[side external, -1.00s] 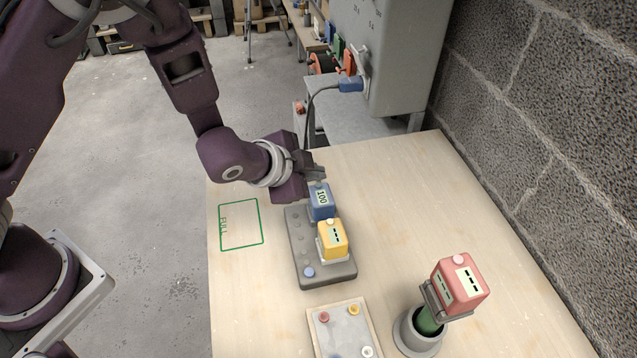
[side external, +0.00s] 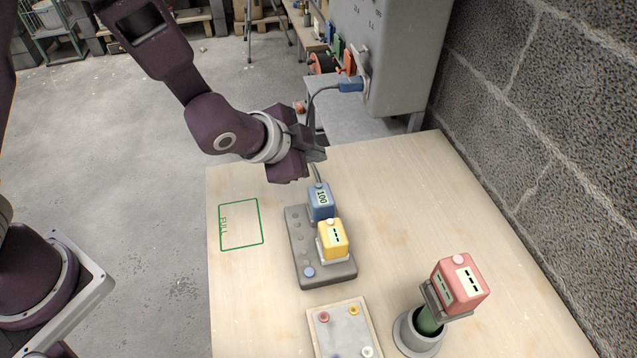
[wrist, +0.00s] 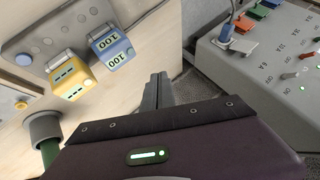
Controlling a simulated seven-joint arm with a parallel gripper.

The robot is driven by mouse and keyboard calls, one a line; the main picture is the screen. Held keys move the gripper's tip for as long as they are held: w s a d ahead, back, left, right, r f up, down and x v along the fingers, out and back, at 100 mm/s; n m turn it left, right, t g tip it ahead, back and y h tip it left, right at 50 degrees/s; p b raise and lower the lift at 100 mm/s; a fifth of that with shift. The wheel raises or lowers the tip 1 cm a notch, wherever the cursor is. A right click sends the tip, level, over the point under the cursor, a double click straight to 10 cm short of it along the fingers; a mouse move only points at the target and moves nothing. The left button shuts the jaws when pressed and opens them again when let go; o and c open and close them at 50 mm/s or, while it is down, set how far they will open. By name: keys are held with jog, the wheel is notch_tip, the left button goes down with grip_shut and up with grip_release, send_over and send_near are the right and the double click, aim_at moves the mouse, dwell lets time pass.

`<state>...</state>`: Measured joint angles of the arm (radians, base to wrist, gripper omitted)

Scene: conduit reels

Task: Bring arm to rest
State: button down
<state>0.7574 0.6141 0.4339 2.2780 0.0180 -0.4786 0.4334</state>
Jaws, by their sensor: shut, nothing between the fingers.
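My gripper (side external: 318,158) is shut and empty, held above the far part of the wooden table (side external: 380,200). It is just behind and above a blue block marked 100 (side external: 320,201), apart from it. In the wrist view the shut fingers (wrist: 158,90) point away to the right of the same blue block (wrist: 112,50). The blue block and a yellow block with dashes on its display (side external: 332,238) sit on a grey base plate (side external: 312,272).
A small tray (side external: 341,330) with coloured knobs is in front. A green FULL outline (side external: 241,225) is empty. A grey cabinet (side external: 392,55) and a block wall (side external: 560,130) bound the right.

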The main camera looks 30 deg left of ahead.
dwell(0.3)
jog(key=s+a+r+n+g, duration=0.1)
jog(key=s+a+r+n, duration=0.2)
jog(key=s+a+r, duration=0.3)
jog(key=s+a+r+n+g, duration=0.1)
jog(key=s+a+r+n, duration=0.3)
jog(key=r, duration=0.4)
jog(key=s+a+r+n, duration=0.1)
jog(key=s+a+n, duration=0.1)
jog(key=s, duration=0.7)
jog(key=s+a+r+n+g+y, duration=0.1)
jog(key=s+a+r, duration=0.1)
jog(key=s, duration=0.6)
jog(key=shift+s+a+n, duration=0.35)
jog(key=shift+a+n, duration=0.05)
